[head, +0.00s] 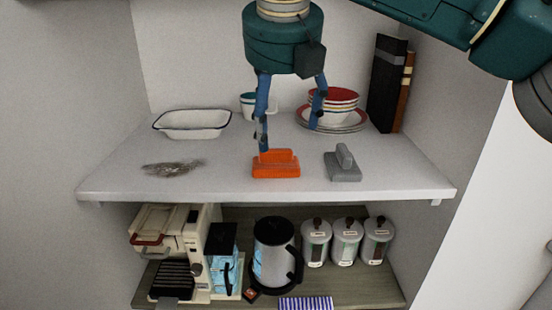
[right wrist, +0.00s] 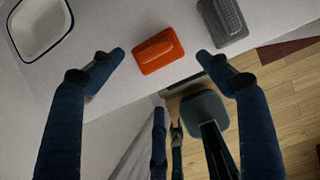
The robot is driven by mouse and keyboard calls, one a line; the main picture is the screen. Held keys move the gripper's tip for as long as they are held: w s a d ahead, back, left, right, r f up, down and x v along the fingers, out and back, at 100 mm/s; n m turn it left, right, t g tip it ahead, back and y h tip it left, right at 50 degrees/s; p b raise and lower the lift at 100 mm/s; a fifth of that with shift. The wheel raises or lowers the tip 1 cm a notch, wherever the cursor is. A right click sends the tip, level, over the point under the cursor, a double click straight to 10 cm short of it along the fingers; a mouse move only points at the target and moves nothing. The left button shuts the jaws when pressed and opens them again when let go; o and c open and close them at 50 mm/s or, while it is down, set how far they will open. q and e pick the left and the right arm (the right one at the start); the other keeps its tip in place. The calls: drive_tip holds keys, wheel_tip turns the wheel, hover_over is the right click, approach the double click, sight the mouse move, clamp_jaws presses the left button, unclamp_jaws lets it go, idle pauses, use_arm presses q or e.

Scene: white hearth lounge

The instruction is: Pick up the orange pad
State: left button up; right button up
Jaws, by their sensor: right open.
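The orange pad (head: 276,165), a flat block with a raised grip on top, lies on the white upper shelf (head: 225,183) near its front edge. In the right wrist view the orange pad (right wrist: 158,51) appears ahead of and between the two fingertips. My right gripper (head: 288,135) is open and empty, pointing down above the pad; its fingers also show in the right wrist view (right wrist: 162,60). In the head view one fingertip overlaps the pad's left rear; I cannot tell whether they touch.
A grey pad (head: 343,165) lies right of the orange one. A white basin (head: 192,124), a cup (head: 248,104), stacked dishes (head: 333,118) and upright books (head: 388,85) stand behind. A crumpled clear item (head: 172,168) lies left. The lower shelf holds a kettle (head: 274,250) and canisters (head: 316,243).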

sight(277, 156)
drive_tip(key=p+x, duration=0.1)
drive_tip(key=x, duration=0.3)
drive_tip(key=shift+w+f, duration=0.1)
drive_tip(key=shift+f, duration=0.2)
drive_tip(key=shift+w+a+f+p, duration=0.1)
drive_tip(key=shift+w+f+p, duration=0.1)
drive_tip(key=shift+p, duration=0.1)
drive_tip(key=p+x, duration=0.2)
drive_tip(key=x, duration=0.2)
drive_tip(key=shift+a+f+p, duration=0.15)
drive_tip(key=shift+a+p, duration=0.05)
drive_tip(key=shift+p, duration=0.2)
drive_tip(key=shift+w+f, duration=0.15)
drive_tip(key=shift+f, duration=0.1)
drive_tip(key=c, duration=0.7)
use_arm(q)
drive_tip(key=r, duration=0.1)
drive_tip(key=s+r, duration=0.1)
drive_tip(key=r, duration=0.1)
drive_tip(key=s+r, duration=0.1)
drive_tip(key=shift+d+r, duration=0.1)
drive_tip(key=shift+r, duration=0.1)
use_arm(e)
drive_tip(key=c, duration=0.7)
